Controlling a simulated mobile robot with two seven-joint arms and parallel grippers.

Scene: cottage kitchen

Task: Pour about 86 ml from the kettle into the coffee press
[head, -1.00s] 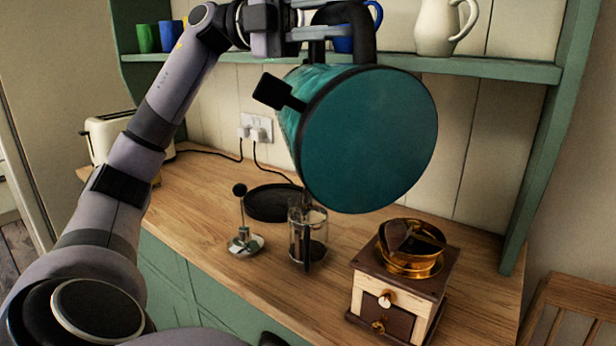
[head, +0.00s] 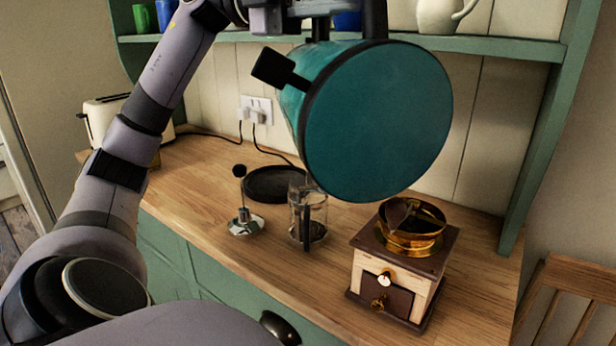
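The teal kettle (head: 378,122) hangs in the air, tipped so its round flat base faces me. Its spout is hidden behind the body. My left gripper (head: 318,14) is at the top edge, at the kettle's dark handle (head: 375,20), and appears shut on it; the fingertips are partly cut off. The glass coffee press (head: 296,218) stands open and upright on the worktop below, with something dark low inside. The kettle's lower edge covers part of its rim. The press's plunger (head: 244,222) stands apart to its left. My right gripper is out of view.
A wooden coffee grinder (head: 402,270) stands right of the press. A black round base (head: 272,184) lies behind it. A toaster (head: 104,116) is at the back left. A green shelf (head: 500,46) with mugs and a white jug (head: 440,14) runs above the kettle.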

